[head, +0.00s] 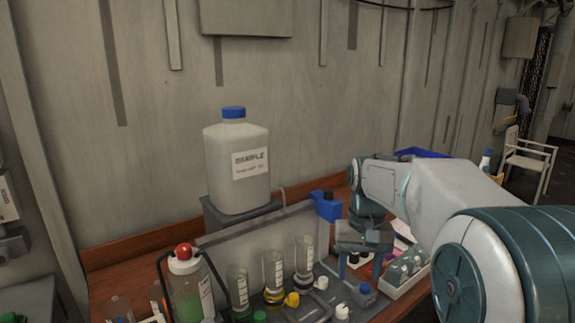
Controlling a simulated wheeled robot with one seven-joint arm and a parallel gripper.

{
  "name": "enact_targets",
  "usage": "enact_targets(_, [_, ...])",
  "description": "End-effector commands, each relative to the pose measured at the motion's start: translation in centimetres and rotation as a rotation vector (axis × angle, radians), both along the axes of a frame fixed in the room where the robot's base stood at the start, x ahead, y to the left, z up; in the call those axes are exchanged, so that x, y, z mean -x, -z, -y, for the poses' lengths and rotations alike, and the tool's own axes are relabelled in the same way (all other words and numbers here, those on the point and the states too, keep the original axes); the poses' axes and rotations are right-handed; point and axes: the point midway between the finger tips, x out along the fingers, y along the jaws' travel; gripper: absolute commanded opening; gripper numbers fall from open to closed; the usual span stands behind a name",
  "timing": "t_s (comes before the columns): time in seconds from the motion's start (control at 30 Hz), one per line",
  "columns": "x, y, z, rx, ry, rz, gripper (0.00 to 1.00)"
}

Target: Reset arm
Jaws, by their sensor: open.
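My arm reaches in from the right in the head view and bends down over the bench. My gripper (360,268) points down near the right end of the row of glass cylinders. Its fingers are apart and I see nothing held between them. A small blue-topped item (364,289) lies just below the fingers; I cannot tell whether they touch it. My arm hides part of the bench behind it.
A large blue-capped sample jug (238,165) stands on a grey block behind a pale panel. Several glass cylinders (273,277) and a red-topped bottle (186,285) stand in front. A white tray of small vials (407,270) lies right of my gripper. A white chair (527,155) stands far right.

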Motion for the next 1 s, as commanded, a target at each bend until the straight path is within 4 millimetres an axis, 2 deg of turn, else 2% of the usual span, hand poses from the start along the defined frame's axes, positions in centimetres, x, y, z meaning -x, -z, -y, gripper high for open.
enact_targets(0.03, [1.8,-0.3,0.0,0.003,-0.006,0.028,0.52])
enact_targets(0.27, [8.8,0.6,0.0,0.010,-0.031,0.146,0.52])
enact_targets(0.5, [15.4,3.2,0.0,0.017,-0.055,0.260,0.52])
enact_targets(0.7, [18.2,5.0,0.0,0.020,-0.068,0.311,0.52])
enact_targets(1.0, [18.6,5.4,0.0,0.021,-0.070,0.320,0.52])
